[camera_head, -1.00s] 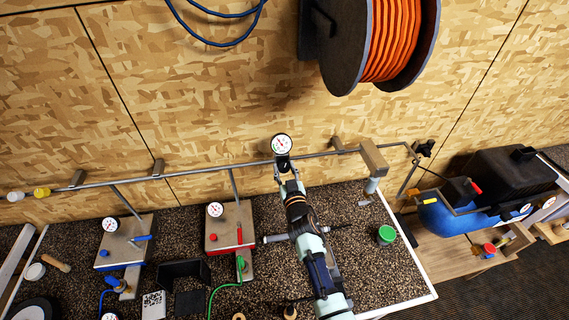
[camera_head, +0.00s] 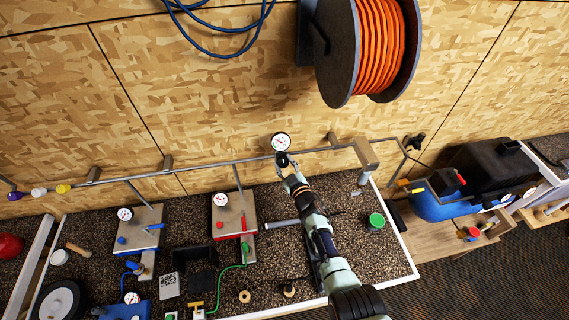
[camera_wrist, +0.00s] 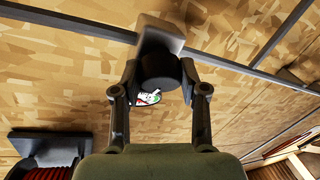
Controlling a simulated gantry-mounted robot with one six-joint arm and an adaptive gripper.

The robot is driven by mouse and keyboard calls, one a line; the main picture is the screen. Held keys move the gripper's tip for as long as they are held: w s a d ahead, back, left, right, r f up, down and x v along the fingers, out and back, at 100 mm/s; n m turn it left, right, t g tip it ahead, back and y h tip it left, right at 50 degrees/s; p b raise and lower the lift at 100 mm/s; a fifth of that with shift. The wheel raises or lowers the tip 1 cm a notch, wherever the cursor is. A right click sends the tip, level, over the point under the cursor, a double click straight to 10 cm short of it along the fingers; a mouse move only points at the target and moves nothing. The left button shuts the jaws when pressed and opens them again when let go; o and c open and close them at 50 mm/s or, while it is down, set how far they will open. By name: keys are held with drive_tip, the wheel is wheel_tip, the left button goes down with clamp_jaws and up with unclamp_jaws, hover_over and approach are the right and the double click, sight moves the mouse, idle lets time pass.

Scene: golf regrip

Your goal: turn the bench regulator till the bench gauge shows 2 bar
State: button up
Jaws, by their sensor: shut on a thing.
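The bench gauge (camera_head: 281,142) is a round white dial with a dark rim on the wall pipe; its needle is too small to read. The bench regulator's black knob (camera_head: 282,160) sits just below the dial. My gripper (camera_head: 285,168) reaches up to it from below. In the wrist view the black knob (camera_wrist: 159,70) is between the two fingers of my gripper (camera_wrist: 159,90), which are shut on it. A grey block (camera_wrist: 160,32) is behind the knob. Part of the gauge face (camera_wrist: 148,98) shows below the knob, mostly hidden.
Two panels with small gauges, a blue-handled one (camera_head: 147,215) and a red-handled one (camera_head: 227,204), stand left on the speckled bench. A green-lidded can (camera_head: 376,221) stands right of my arm. The metal pipe (camera_head: 225,163) runs along the wall. An orange hose reel (camera_head: 380,45) hangs above.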

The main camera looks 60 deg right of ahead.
drive_tip(key=o, duration=1.1)
drive_tip(key=shift+o, duration=0.2)
drive_tip(key=v, duration=1.2)
